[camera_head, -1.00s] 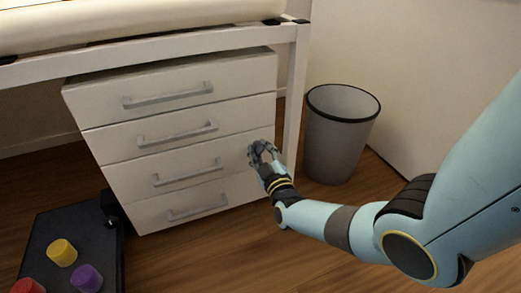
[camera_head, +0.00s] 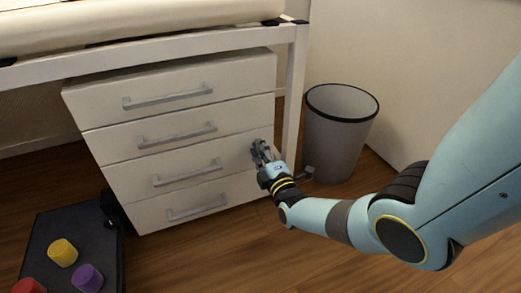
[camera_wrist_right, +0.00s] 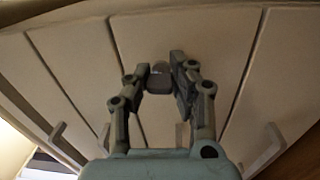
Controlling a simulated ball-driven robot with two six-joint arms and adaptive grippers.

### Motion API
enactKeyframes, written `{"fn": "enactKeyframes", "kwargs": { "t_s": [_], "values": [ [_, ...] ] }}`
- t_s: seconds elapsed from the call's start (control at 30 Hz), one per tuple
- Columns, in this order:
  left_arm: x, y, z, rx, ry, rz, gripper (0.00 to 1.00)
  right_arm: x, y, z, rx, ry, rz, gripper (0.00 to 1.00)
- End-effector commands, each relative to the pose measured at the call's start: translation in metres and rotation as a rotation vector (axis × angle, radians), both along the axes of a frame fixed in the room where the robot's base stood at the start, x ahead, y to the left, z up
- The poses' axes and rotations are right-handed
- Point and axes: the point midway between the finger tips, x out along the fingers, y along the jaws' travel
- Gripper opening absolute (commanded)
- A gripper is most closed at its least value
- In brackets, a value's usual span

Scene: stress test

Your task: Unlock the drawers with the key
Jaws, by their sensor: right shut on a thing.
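The white drawer unit (camera_head: 120,120) stands under the table with its drawers closed. In the right wrist view, the fingertips of my right gripper (camera_wrist_right: 163,72) are shut on a small grey piece, which looks like the key (camera_wrist_right: 159,80). The drawer fronts (camera_wrist_right: 210,50) lie close behind it, turned sideways. The fingers cover the spot where it meets the front, so I cannot tell whether it is in a lock. My left gripper is not in view.
A grey waste bin (camera_head: 337,140) stands right of the drawers, beside a white table leg (camera_head: 293,95). A dark platform (camera_head: 45,230) at the lower left carries yellow (camera_head: 63,252), purple (camera_head: 87,278) and red (camera_head: 30,286) knobs.

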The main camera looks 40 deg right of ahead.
Motion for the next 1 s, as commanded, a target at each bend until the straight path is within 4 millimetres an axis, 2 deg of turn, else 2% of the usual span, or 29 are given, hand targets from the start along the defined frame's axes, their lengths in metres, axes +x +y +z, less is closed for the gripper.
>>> {"fn": "enactKeyframes", "kwargs": {
  "t_s": [0.23, 0.7, 0.73, 0.9, 1.0],
  "values": [
    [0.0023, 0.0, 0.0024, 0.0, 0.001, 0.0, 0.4, 0.0005, -0.0012, 0.0015, -0.061, 0.012, -0.001, 0.0],
    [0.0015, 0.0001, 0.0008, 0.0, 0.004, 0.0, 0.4, 0.0007, -0.0009, 0.0015, -0.072, 0.014, -0.001, 0.0],
    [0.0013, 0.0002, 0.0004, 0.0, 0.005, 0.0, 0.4, 0.0007, -0.0009, 0.0015, -0.072, 0.014, -0.001, 0.23],
    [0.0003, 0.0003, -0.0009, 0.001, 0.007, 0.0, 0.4, 0.0005, -0.0005, 0.0011, -0.071, 0.015, 0.0, 0.46],
    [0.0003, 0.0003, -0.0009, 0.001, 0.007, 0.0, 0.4, 0.0004, -0.0002, 0.0009, -0.07, 0.016, 0.0, 0.48]
  ]
}}
